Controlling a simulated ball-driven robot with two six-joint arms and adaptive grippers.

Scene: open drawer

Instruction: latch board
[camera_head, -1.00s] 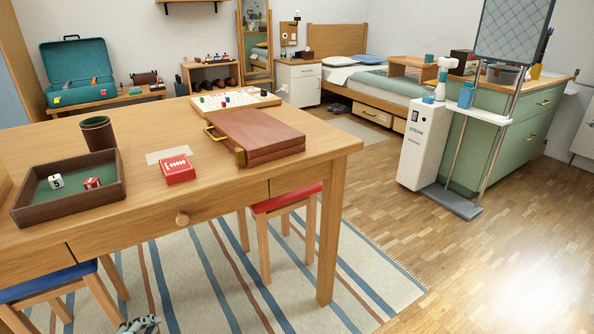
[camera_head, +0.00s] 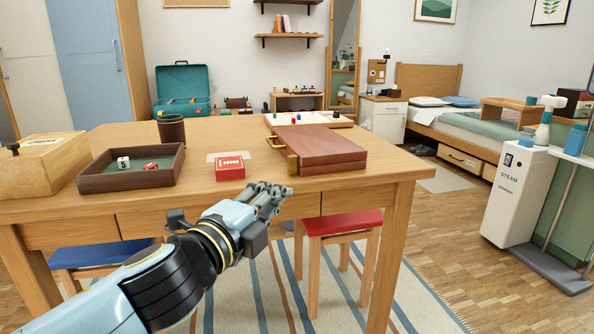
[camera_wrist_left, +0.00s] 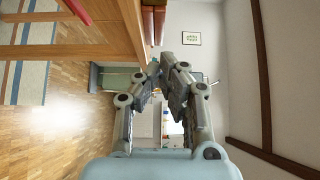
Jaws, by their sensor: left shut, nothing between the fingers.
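A small upright wooden board (camera_head: 377,71) with small fittings stands at the back, above the white bedside cabinet (camera_head: 383,118). It looks like the latch board, but it is too small to make out its latches. My left gripper (camera_head: 270,194) is in front of the table's front edge, far from the board. Its fingers also show in the wrist view (camera_wrist_left: 161,68), with the tips together and nothing held. I cannot pick out the board in the wrist view. My right gripper is not in view.
The wooden table (camera_head: 400,172) fills the middle, bearing a brown folding case (camera_head: 318,142), a red card box (camera_head: 230,169), a dice tray (camera_head: 108,183) and a dark cup (camera_head: 171,129). A red-seated stool (camera_head: 343,222) stands under it. Open floor (camera_head: 440,215) lies to the right.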

